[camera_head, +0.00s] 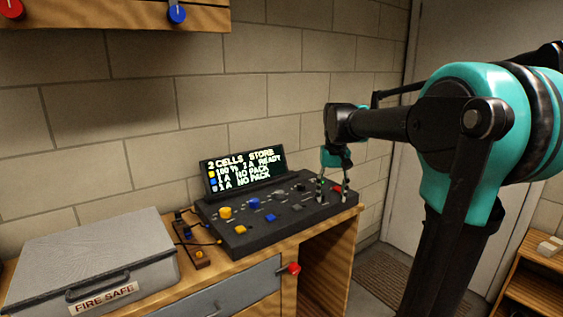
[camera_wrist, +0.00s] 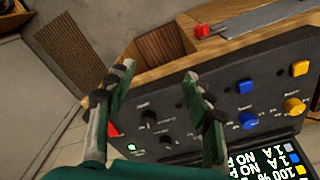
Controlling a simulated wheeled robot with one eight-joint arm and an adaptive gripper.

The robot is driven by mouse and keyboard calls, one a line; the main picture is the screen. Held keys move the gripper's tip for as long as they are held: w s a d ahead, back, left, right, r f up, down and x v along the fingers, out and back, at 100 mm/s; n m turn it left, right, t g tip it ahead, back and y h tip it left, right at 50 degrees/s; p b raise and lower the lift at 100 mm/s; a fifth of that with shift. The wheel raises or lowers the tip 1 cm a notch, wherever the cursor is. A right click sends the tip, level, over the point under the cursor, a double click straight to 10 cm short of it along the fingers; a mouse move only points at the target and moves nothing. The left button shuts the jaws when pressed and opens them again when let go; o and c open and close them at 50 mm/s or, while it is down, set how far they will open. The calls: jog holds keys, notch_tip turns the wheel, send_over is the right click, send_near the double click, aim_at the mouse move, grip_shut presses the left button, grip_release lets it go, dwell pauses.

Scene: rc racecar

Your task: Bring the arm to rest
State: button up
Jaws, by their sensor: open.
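My arm (camera_head: 460,140) reaches in from the right in the head view, bent at the elbow. My gripper (camera_head: 335,185) points down just above the right end of a black charger console (camera_head: 290,222) on the wooden desk. In the wrist view my gripper (camera_wrist: 155,90) has its two fingers spread with nothing between them. Between and behind the fingers I see the console's face (camera_wrist: 230,75) with black knobs and a lit green light. I cannot tell if the fingertips touch the console. The console's screen reads "2 CELLS STORE", "100% 1A READY" and "NO PACK" twice.
A grey box labelled FIRE SAFE (camera_head: 90,255) stands closed on the desk's left. A small wooden block with leads (camera_head: 195,250) lies beside it. A grey drawer front (camera_head: 225,290) and a red knob (camera_head: 293,268) are below. A block wall stands behind; a shelf (camera_head: 540,270) is at right.

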jog(key=s+d+f+t, duration=0.1)
jog(key=s+f, duration=0.9)
jog(key=f, duration=0.1)
jog(key=s+d+f+t, duration=0.2)
jog(key=s+f, duration=0.8)
jog(key=f, duration=0.1)
jog(key=shift+d+f+t, duration=0.25)
jog(key=shift+f+t, duration=0.05)
